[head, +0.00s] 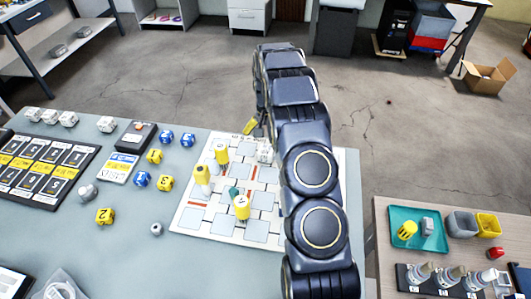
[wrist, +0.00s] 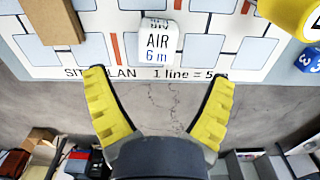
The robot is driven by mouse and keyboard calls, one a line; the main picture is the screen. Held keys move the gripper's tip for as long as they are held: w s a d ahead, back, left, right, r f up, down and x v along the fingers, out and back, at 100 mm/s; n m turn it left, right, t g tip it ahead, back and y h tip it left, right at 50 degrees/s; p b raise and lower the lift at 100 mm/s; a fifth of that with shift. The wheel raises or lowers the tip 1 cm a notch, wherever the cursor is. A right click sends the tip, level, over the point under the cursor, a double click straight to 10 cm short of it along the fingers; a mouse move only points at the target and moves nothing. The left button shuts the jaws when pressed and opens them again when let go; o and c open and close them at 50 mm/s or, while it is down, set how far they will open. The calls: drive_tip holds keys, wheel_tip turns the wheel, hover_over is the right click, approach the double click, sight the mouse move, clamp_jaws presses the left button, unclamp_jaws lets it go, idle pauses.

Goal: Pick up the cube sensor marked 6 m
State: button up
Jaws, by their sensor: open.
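The white cube sensor marked "AIR 6 m" (wrist: 157,42) sits upright on the site plan board near its printed edge in the wrist view. In the head view a white cube (head: 265,154), likely the same one, shows just left of my arm. My gripper (wrist: 159,78) is open and empty, with its yellow fingers spread to either side of the cube's column and their tips short of it in the picture. In the head view only one yellow finger of my gripper (head: 250,126) shows clearly; the arm hides the rest.
The site plan board (head: 190,222) carries several yellow-topped pieces (head: 241,207) and a teal piece. A brown block (wrist: 52,20) and a yellow object (wrist: 290,14) flank the cube. Yellow and blue numbered cubes (head: 142,179) lie left of the board. A teal tray (head: 402,243) is at right.

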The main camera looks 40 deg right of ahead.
sight(266, 149)
drive_tip(key=shift+d+f, duration=0.2)
drive_tip(key=shift+f, duration=0.65)
drive_tip(key=f, duration=0.6)
drive_tip(key=shift+s+a+f, duration=0.15)
drive_tip(key=shift+s+f, duration=0.05)
drive_tip(key=shift+f, duration=0.15)
drive_tip(key=c, duration=1.2)
